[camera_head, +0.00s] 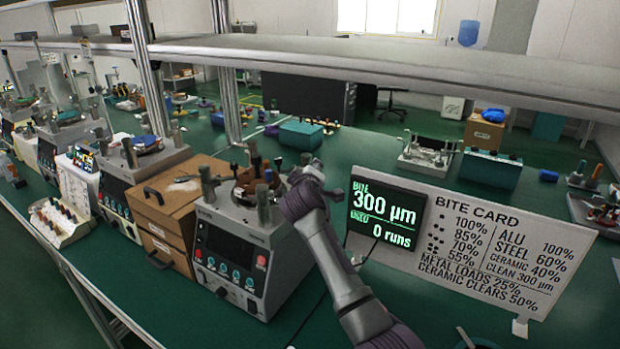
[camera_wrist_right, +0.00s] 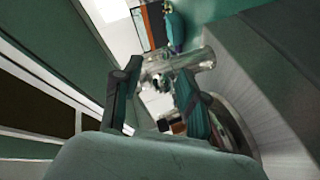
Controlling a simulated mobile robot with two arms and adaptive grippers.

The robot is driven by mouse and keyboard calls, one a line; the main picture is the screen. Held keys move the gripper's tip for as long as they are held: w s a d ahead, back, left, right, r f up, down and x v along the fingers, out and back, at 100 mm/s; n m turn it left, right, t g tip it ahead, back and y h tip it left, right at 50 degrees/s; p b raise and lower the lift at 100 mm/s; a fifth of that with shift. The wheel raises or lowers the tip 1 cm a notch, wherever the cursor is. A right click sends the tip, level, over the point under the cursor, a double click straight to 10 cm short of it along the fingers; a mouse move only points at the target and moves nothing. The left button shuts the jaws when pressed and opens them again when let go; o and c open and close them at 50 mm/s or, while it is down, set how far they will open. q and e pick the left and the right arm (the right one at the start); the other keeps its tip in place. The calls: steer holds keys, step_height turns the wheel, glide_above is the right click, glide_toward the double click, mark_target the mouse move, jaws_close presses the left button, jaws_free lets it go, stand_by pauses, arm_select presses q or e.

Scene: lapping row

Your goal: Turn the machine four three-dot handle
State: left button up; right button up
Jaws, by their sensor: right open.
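A grey lapping machine (camera_head: 236,252) stands on the green bench, with a dark front panel, teal knobs and a red button. Several upright posts and a round plate (camera_head: 247,185) are on its top. My right arm reaches in from the lower right, its wrist beside the machine's top right edge. My right gripper (camera_wrist_right: 155,100) is open in the right wrist view, with a shiny metal cylinder (camera_wrist_right: 185,65) beyond and between its fingers. No contact shows. I cannot make out a three-dot mark or which machine is number four. My left gripper is not in view.
A screen (camera_head: 386,215) reads 300 µm and 0 runs, beside a white bite card (camera_head: 490,240). A brown drawer box (camera_head: 165,215) stands left of the machine. More machines line the bench to the left. A long shelf (camera_head: 370,65) crosses above.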

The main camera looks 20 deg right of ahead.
steer(key=v, duration=1.1)
steer(key=shift+s+a, duration=0.2)
steer(key=shift+s, duration=0.05)
